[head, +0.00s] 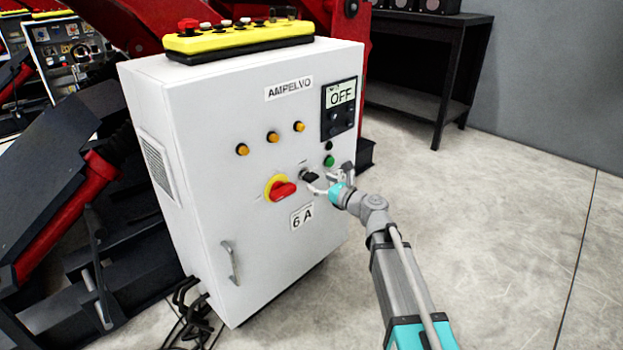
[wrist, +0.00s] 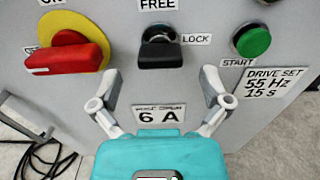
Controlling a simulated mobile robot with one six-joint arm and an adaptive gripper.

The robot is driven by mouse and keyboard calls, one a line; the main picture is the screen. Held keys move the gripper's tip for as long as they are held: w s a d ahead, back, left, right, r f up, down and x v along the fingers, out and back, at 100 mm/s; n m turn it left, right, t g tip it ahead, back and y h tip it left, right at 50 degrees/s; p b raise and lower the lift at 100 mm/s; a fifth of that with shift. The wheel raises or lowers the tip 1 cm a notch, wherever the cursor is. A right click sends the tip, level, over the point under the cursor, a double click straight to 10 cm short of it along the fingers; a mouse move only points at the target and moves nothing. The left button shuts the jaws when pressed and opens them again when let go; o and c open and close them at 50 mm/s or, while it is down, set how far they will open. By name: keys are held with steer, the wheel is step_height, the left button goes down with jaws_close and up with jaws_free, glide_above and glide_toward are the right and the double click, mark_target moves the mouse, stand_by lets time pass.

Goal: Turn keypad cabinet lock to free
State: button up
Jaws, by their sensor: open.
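The keypad cabinet lock (wrist: 160,52) is a black knob on the white cabinet front. FREE is printed above it and LOCK to its right. Its grip bar looks level, in line with the LOCK side. In the head view the lock (head: 309,178) is partly hidden by my gripper (head: 328,186). In the wrist view my gripper (wrist: 160,78) is open, its two fingers spread on either side just below the knob. Nothing is between the fingers, and they appear apart from the knob.
A red rotary switch (wrist: 72,57) on a yellow plate is left of the lock. A green START button (wrist: 252,40) is to its right. The cabinet (head: 190,110) also carries amber lamps, an OFF display (head: 341,94) and a door handle (head: 231,262). Floor at right is clear.

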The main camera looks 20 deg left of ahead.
mark_target(315, 180)
steer(key=shift+x, duration=1.7)
steer(key=c, duration=1.2)
steer(key=shift+o, duration=0.2)
